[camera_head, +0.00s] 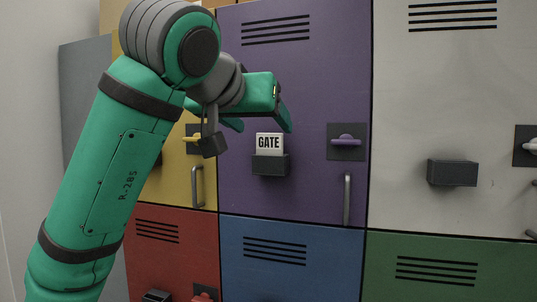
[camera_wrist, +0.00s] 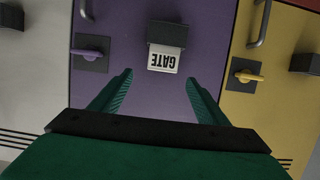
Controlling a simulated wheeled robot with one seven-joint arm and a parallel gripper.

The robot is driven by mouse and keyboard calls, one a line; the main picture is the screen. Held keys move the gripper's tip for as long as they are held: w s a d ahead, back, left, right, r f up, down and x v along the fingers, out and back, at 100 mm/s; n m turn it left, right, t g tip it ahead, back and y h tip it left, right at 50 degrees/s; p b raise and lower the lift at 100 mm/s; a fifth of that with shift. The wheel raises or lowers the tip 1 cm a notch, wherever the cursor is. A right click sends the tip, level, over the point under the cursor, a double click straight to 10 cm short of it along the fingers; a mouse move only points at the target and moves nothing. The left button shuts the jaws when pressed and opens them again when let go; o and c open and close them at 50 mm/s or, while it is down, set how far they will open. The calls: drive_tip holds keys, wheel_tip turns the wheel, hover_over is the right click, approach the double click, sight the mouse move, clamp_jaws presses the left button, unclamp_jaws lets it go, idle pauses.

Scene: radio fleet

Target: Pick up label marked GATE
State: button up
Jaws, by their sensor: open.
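The white label marked GATE (camera_head: 269,143) stands upright in a dark holder (camera_head: 271,165) on the purple locker door. Its lower part is hidden in the holder. In the wrist view the label (camera_wrist: 166,61) appears upside down, with the holder (camera_wrist: 166,35) above it in the picture. My gripper (camera_wrist: 158,84) is open and empty, its two green fingers spread to either side of the label's line and short of it. In the head view my gripper (camera_head: 262,126) is just above and left of the label, apart from it.
The purple door (camera_head: 292,80) has a purple latch (camera_head: 346,141) and a grey bar handle (camera_head: 347,199) right of the holder. A yellow door with a yellow latch (camera_wrist: 249,76) is beside it. A white door with an empty-looking holder (camera_head: 452,173) is at right. Red, blue and green doors are below.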

sight(269, 134)
drive_tip(key=shift+a+x, duration=0.15)
drive_tip(key=shift+x, duration=1.15)
drive_tip(key=shift+a+x, duration=0.15)
drive_tip(key=shift+x, duration=1.1)
drive_tip(key=shift+w, duration=0.1)
drive_tip(key=c, duration=1.1)
